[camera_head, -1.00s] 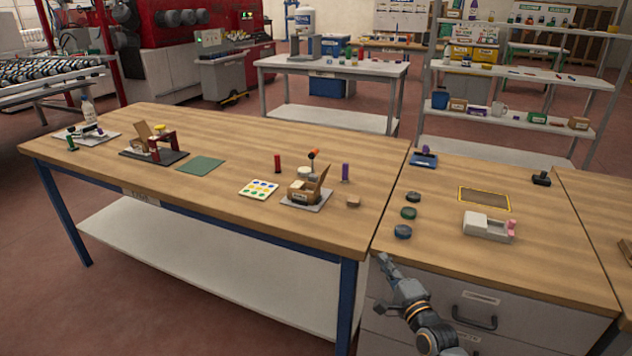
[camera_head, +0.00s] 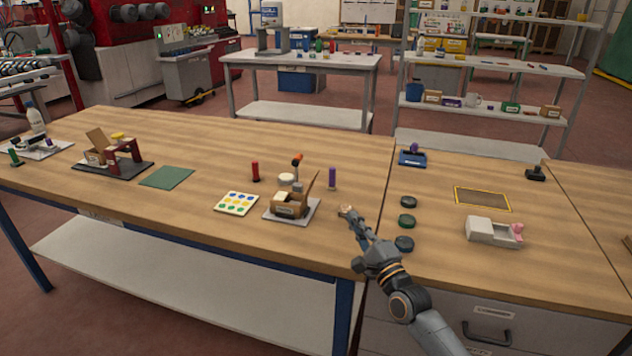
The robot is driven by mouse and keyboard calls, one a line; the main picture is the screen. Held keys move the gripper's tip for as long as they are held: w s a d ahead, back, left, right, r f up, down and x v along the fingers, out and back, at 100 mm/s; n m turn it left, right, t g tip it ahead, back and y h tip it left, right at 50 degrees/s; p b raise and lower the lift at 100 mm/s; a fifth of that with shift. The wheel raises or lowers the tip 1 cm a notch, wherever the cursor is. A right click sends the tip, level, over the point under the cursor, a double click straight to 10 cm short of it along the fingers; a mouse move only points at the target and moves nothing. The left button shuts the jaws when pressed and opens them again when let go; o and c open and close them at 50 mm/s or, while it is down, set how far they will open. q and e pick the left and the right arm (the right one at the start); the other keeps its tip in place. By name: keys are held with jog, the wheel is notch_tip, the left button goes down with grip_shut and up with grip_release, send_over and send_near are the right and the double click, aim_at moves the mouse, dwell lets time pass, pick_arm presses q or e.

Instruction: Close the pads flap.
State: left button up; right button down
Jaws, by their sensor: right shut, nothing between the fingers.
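A small open cardboard box (camera_head: 289,209) stands on a grey plate (camera_head: 272,214) near the middle of the wooden bench. Its flap (camera_head: 311,187) stands up on the right side. A second cardboard box (camera_head: 95,157) with a raised flap (camera_head: 97,140) is on a dark base farther left. The box labels are too small to read, so I cannot tell which is the pads box. My right gripper (camera_head: 350,220) is shut and empty, to the right of the nearer box and apart from it. Its tips overlap a small tan block (camera_head: 345,210). My left gripper is not in view.
A white cylinder (camera_head: 286,180), red post (camera_head: 255,171) and purple post (camera_head: 332,178) stand behind the nearer box. A dotted card (camera_head: 237,203) lies to its left. Several dark discs (camera_head: 407,221) and a white container (camera_head: 487,231) are to the right. The bench front is clear.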

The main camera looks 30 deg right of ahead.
jog(key=shift+w+r, duration=0.2)
jog(key=shift+w, duration=0.15)
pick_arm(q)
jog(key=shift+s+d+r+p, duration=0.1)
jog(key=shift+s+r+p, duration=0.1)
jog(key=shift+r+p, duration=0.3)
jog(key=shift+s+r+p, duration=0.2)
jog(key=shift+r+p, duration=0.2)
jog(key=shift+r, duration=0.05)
pick_arm(e)
jog(key=w+a+r, duration=0.1)
jog(key=w+r, duration=0.2)
jog(key=w, duration=0.8)
jog(key=shift+a+r, duration=0.2)
jog(key=shift+r, duration=0.15)
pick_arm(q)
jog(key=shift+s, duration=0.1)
